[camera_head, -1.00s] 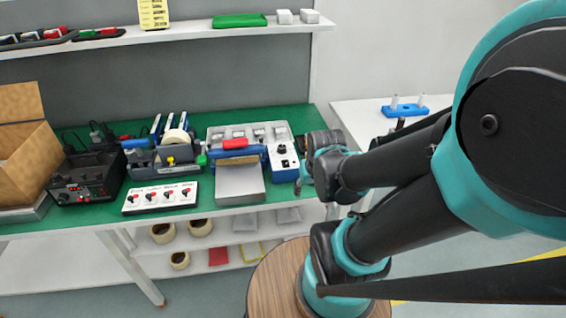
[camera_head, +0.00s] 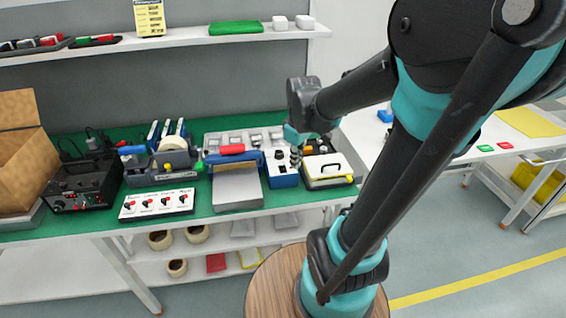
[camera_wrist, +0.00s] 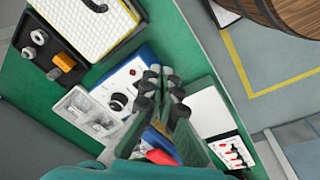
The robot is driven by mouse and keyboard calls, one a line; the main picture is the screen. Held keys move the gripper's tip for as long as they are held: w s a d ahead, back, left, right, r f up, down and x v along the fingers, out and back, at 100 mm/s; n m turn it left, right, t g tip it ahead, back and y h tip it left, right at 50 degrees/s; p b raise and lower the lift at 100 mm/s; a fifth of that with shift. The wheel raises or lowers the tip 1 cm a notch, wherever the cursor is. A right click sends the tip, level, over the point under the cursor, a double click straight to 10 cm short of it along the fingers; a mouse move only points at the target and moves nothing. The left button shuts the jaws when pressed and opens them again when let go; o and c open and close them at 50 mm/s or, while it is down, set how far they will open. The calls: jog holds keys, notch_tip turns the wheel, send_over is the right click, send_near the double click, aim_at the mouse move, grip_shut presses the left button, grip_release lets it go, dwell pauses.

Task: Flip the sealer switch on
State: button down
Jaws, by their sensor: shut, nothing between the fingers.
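The sealer (camera_head: 237,190) stands on the green mat with a red and blue handle bar across a pale plate. A blue and white control box (camera_head: 281,173) stands beside it, with dark knobs. In the wrist view the box (camera_wrist: 117,88) shows a red button and a round knob. A white panel (camera_head: 157,203) with several red-marked switches lies at the bench front; it also shows in the wrist view (camera_wrist: 231,153). Its labels are too small to read. My gripper (camera_wrist: 162,72) is shut and empty, above the sealer and box; in the head view the arm partly hides it.
A tape dispenser (camera_head: 175,155), a black power unit (camera_head: 85,185) and a cardboard box (camera_head: 22,155) stand to the left. A shelf (camera_head: 200,40) runs above the bench. A round wooden stool (camera_head: 270,285) stands in front.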

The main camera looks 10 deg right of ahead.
aim_at(283, 169)
jog(key=w+a+r+n+g, duration=0.2)
jog(key=w+r+n+g, duration=0.1)
jog(key=w+r+n, duration=0.5)
jog(key=shift+a+r+n, duration=0.35)
jog(key=shift+r+n, duration=0.2)
jog(key=shift+n, duration=0.35)
jog(key=shift+s, duration=0.1)
jog(key=f, duration=0.4)
jog(key=s+f, duration=0.1)
jog(key=f, duration=0.8)
jog(key=shift+s+f, duration=0.2)
jog(key=shift+s, duration=0.1)
jog(key=shift+f, duration=0.25)
jog(key=shift+s+f+t, duration=0.25)
jog(key=shift+f+t, duration=0.05)
jog(key=shift+t, duration=0.1)
jog(key=shift+w, duration=0.2)
